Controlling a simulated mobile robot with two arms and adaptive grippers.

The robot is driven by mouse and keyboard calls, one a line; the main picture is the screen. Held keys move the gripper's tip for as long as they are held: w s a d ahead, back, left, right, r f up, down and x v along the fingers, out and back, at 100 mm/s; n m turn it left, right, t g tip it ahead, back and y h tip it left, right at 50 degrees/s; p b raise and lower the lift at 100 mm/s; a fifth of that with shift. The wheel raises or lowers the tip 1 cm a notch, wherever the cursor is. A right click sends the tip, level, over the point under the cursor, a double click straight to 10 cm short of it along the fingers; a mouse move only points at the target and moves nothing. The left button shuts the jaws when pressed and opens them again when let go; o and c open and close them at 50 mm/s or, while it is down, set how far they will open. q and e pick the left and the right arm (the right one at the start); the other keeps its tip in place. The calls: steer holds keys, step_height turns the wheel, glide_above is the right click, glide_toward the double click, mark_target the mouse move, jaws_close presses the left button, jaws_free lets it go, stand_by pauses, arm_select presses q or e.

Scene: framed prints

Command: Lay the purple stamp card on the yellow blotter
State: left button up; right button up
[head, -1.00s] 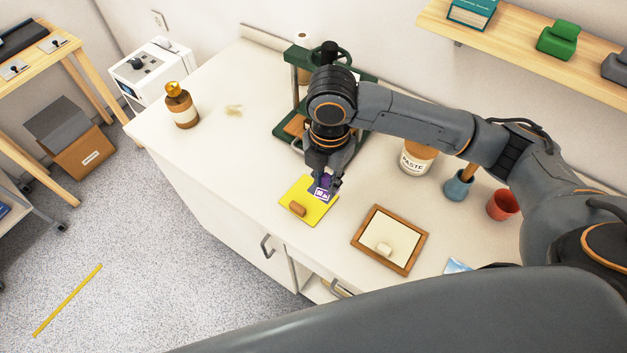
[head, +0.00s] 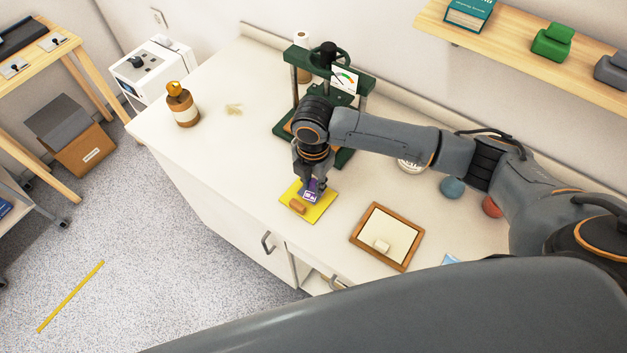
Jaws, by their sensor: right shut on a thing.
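The purple stamp card (head: 311,194) shows a small white print and is over the yellow blotter (head: 317,214) on the white counter. My right gripper (head: 309,187) points down over the back part of the blotter and is shut on the card. I cannot tell whether the card touches the blotter. A brown block (head: 297,206) lies on the blotter's left part, close beside the card. My left gripper is not in view.
A green press (head: 325,85) stands just behind the gripper. A wooden framed tray (head: 405,237) with a pale block lies to the right. A brown bottle (head: 184,110) stands at the left. Cups and a paste jar are partly hidden behind my right arm. The counter's left part is mostly clear.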

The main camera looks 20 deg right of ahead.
mark_target(313, 183)
steer(key=o, duration=0.8)
steer(key=shift+f, duration=0.15)
steer(key=shift+o, duration=0.2)
step_height(313, 183, up, 12)
steer(key=b, duration=0.2)
steer(key=shift+r, duration=0.2)
